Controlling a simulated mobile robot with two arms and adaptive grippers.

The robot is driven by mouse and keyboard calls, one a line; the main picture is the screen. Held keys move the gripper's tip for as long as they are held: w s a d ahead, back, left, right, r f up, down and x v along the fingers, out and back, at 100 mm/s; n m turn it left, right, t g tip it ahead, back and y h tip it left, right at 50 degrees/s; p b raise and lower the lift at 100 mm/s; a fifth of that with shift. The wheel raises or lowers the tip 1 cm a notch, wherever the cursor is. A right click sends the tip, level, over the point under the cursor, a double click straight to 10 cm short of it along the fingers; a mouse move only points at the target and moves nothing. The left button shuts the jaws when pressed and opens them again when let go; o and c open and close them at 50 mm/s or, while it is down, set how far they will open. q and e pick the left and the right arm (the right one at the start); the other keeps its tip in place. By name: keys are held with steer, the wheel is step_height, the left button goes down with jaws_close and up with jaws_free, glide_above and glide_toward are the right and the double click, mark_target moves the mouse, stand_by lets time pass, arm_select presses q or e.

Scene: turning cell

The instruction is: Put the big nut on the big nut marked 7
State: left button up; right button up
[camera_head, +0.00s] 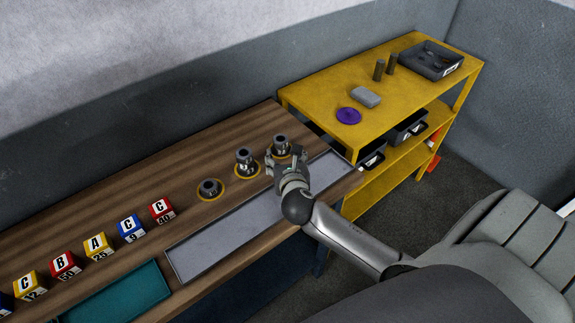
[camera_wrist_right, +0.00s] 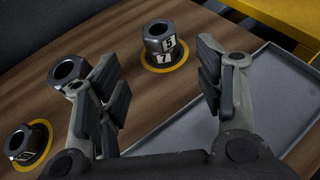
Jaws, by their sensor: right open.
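Three dark round nut stations stand on yellow rings on the wooden bench. The far right one is a stack: an upper big nut (camera_head: 280,140) labelled 5 sits upright on a lower big nut marked 7, whose label shows in the right wrist view (camera_wrist_right: 163,60). The middle one (camera_head: 246,156) also looks stacked; my finger partly hides it in the wrist view. My left gripper is out of view.
A long grey tray (camera_head: 215,245) lies along the bench front, below my right gripper. Lettered cubes (camera_head: 98,246) and a teal tray (camera_head: 118,296) are at left. A yellow shelf (camera_head: 320,97) stands right, with a purple disc (camera_head: 348,116) and a dark bin (camera_head: 431,60).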

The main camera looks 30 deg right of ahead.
steer(key=shift+v, duration=2.25)
